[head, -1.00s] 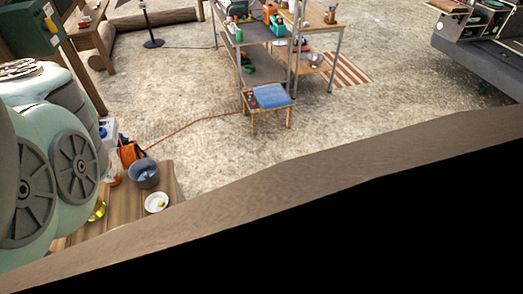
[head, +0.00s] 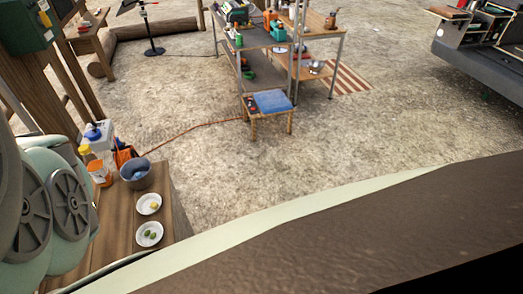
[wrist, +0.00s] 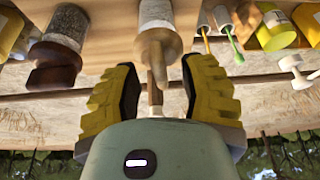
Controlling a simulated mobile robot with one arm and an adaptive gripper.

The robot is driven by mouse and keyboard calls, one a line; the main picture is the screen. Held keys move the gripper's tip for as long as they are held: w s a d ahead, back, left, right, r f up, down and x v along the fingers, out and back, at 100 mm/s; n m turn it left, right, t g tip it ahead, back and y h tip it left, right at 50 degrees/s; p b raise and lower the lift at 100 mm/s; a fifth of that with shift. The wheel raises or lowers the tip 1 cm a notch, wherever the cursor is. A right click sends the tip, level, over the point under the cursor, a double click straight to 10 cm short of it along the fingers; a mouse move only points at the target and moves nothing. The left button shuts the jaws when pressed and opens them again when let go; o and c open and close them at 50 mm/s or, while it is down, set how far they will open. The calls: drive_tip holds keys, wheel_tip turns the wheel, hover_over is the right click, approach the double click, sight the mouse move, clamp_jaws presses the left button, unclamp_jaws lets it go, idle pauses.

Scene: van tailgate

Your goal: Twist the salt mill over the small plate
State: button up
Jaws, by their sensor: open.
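In the wrist view, which looks upside down, my gripper (wrist: 158,85) is open, its yellow-and-black fingers apart. A white bottle-like thing with a cream top (wrist: 156,42) shows in the gap, beyond the fingertips; I see no grip on it. A mill-like thing with a pale, grainy body and dark brown head (wrist: 62,45) stands left of the fingers and is likely the salt mill. In the head view, two small white plates lie on the wooden table: one with a yellow item (head: 142,209), one with green items (head: 141,240). The gripper and mill are not seen there.
The wooden table (head: 118,222) also holds a grey bucket (head: 135,172), an orange-labelled jar (head: 99,174) and a white-and-blue container (head: 97,135). In the wrist view, cups with utensils (wrist: 222,18) and a yellow-labelled jar (wrist: 275,28) stand right of the fingers.

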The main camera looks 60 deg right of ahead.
drive_tip(key=shift+f, duration=0.35)
drive_tip(key=shift+a, duration=0.1)
clamp_jaws()
idle(0.3)
